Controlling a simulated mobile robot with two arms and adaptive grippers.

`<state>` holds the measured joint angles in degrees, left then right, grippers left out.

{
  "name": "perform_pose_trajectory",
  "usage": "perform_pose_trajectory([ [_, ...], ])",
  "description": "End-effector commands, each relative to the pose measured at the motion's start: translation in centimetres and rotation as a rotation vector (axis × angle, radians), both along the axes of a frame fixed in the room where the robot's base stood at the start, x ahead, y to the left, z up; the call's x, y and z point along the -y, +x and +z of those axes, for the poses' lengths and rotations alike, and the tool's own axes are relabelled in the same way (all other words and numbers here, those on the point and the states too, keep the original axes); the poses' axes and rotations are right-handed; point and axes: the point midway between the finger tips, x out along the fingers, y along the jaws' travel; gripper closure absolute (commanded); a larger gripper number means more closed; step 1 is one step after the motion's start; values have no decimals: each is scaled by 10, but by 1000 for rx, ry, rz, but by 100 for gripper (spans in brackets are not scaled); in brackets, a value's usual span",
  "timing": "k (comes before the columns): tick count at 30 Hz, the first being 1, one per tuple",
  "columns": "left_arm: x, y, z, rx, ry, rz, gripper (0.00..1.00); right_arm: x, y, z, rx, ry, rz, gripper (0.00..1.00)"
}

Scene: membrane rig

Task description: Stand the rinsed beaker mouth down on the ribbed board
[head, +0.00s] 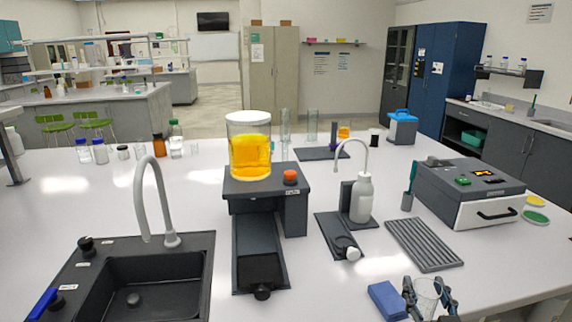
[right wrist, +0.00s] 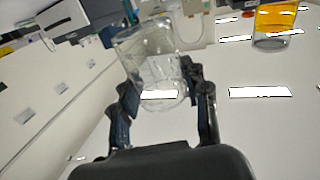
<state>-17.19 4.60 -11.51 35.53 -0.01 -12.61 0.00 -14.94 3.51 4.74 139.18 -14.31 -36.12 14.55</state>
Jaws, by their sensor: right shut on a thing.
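A clear glass beaker (head: 428,291) is held by my right gripper (head: 430,300) at the lower right of the head view. The beaker also shows between the fingers of the right gripper (right wrist: 162,82) in the right wrist view (right wrist: 152,62). The fingers are shut on its sides. It looks empty, and I cannot tell surely which end is its mouth. The dark grey ribbed board (head: 424,244) lies flat on the bench beyond the gripper, with nothing on it. My left gripper is not in view.
A blue block (head: 387,300) lies just left of the right gripper. A grey instrument (head: 470,191) stands behind the board. A white bottle (head: 361,199) stands on a dark stand to its left. A black sink (head: 137,299) is at the front left.

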Motion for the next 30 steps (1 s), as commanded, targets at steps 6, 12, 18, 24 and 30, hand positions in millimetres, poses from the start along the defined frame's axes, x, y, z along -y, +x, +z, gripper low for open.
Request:
perform_pose_trajectory([
  [6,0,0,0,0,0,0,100,-45,-36,-48,-21,-9,94,90],
  [12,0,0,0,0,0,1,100,-83,-75,-75,-14,-2,170,90],
  [18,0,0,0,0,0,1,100,-103,-100,-84,-2,8,205,90],
  [24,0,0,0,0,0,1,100,-107,-104,-85,3,9,212,90],
  [30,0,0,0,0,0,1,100,-107,-104,-85,4,10,212,90],
])
